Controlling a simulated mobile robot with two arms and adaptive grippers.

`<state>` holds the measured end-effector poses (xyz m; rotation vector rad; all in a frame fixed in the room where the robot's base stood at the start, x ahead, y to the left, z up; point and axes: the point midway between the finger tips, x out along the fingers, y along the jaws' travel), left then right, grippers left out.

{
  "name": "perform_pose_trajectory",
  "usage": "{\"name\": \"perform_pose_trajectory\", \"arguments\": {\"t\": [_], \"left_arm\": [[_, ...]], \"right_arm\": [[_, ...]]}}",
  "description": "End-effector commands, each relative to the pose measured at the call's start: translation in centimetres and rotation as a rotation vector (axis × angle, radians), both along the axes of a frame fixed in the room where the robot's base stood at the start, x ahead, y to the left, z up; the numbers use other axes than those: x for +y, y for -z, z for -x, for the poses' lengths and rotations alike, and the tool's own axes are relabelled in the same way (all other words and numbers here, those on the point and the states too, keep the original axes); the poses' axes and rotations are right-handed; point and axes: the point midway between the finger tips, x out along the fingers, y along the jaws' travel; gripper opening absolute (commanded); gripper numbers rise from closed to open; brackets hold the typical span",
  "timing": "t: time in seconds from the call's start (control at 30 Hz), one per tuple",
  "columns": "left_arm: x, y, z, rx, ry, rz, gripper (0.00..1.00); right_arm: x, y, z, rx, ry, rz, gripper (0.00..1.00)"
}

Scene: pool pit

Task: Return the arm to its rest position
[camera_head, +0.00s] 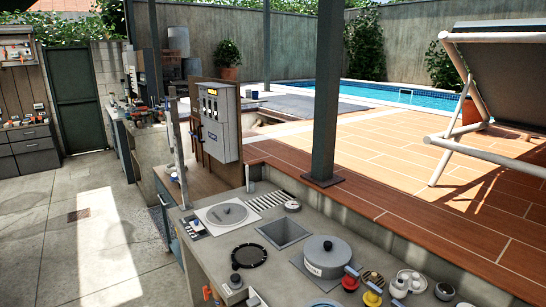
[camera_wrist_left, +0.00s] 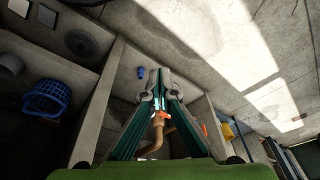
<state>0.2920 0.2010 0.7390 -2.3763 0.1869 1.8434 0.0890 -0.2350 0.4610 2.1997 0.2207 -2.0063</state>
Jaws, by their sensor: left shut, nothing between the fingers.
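My left gripper (camera_wrist_left: 161,88) is in the left wrist view, with its two green-sided fingers closed together at the tips and nothing held. Concrete walls and recesses lie beyond the fingertips, along with a small blue object (camera_wrist_left: 140,72). A tan curved pipe (camera_wrist_left: 157,135) with an orange part shows between the finger links, partly hidden by them. In the head view I cannot clearly make out either gripper. My right gripper is not in view.
In the head view, a concrete counter (camera_head: 205,262) holds a grey lidded drum (camera_head: 327,256), a black ring (camera_head: 249,255) and coloured valves (camera_head: 372,298). A dark post (camera_head: 325,90) rises behind. Open floor (camera_head: 40,240) lies left. A blue basket (camera_wrist_left: 48,97) shows in the wrist view.

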Motion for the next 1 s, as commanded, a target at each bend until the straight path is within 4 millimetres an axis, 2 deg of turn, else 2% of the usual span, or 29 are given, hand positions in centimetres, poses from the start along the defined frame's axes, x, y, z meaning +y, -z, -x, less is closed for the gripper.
{"name": "perform_pose_trajectory", "arguments": {"t": [0.03,0.1,0.3,0.47,0.6,0.7,0.8,1.0], "left_arm": [[0.0,2.8,0.4,0.016,0.002,-0.002,0.0],[0.1,6.2,1.1,0.029,0.004,-0.003,0.0],[0.5,15.2,4.2,0.064,0.011,-0.007,0.0],[1.1,21.5,8.2,0.094,0.019,-0.011,0.0],[1.8,26.0,12.3,0.12,0.023,-0.015,0.0],[2.4,28.3,15.2,0.136,0.027,-0.017,0.0],[2.8,29.9,17.7,0.148,0.031,-0.02,0.0],[3.4,31.0,20.1,0.157,0.035,-0.021,0.0]], "right_arm": [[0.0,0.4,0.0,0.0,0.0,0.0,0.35],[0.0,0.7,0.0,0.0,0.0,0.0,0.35],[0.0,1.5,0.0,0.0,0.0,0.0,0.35],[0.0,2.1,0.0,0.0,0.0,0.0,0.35],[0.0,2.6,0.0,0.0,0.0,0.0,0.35],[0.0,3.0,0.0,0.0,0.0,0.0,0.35],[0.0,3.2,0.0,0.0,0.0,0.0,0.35],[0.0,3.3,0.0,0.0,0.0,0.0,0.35]]}}
